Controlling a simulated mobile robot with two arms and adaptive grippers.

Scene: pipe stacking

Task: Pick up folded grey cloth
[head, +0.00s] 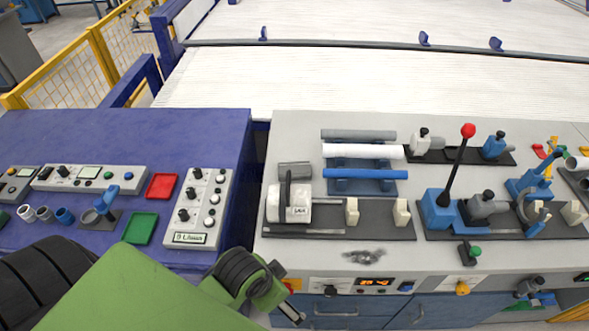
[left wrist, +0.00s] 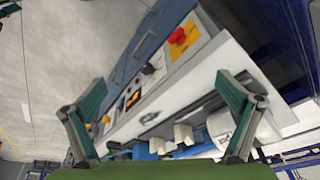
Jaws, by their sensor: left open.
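A small, crumpled grey cloth (head: 363,256) lies flat on the front part of the grey worktop, in front of the dark fixture plate; its folds are hard to make out. My left gripper (head: 283,291) is at the front edge of the grey bench, to the left of the cloth and nearer to me, apart from it. In the left wrist view my left gripper (left wrist: 160,84) has its two green fingers spread wide with nothing between them.
Behind the cloth stands a fixture (head: 335,229) with cream blocks. White (head: 362,151) and blue (head: 365,174) pipes lie on a rack. A red-knobbed lever (head: 467,132) stands at right. The blue table (head: 120,125) holds control boxes and trays. The worktop around the cloth is clear.

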